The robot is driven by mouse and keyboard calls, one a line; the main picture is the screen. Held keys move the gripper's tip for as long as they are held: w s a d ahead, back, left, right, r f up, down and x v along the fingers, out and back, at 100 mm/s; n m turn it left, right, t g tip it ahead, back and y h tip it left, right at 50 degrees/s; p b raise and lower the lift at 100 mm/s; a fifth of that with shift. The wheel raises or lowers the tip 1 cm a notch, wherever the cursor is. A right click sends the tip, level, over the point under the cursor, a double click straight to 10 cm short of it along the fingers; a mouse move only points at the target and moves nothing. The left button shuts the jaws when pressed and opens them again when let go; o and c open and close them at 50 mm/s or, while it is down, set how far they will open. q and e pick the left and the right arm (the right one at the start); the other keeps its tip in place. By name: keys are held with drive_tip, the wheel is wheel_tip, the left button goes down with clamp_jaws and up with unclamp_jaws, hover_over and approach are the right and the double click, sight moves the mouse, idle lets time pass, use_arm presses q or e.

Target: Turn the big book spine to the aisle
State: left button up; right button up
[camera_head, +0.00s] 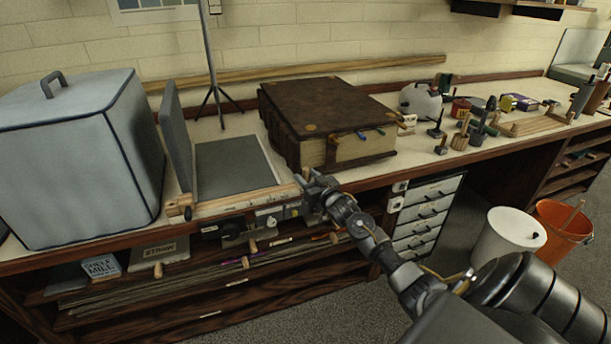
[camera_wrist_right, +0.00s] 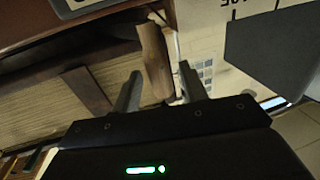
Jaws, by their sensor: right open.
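The big book (camera_head: 325,98) lies flat on the bench, with a dark brown leather cover. Its ribbed spine (camera_head: 277,130) is on its left side. The cream page edges (camera_head: 365,146) face the front of the bench, with straps and small coloured tabs on them. My right gripper (camera_head: 306,178) is at the bench's front edge, by the book's front left corner. In the right wrist view its two fingers (camera_wrist_right: 158,88) stand apart, with a brown strip just beyond them; I cannot tell if they touch it. My left gripper is not in view.
Left of the book are a grey hinged board (camera_head: 178,135) and a large covered box (camera_head: 75,160). Several small tools and jars crowd the bench to the right. White drawers (camera_head: 425,215) sit below, and a white bin (camera_head: 507,235) and orange bucket (camera_head: 562,232) stand on the floor.

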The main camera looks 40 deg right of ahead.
drive_tip(key=shift+w+d, duration=0.1)
drive_tip(key=shift+w, duration=0.65)
drive_tip(key=shift+c, duration=0.4)
clamp_jaws()
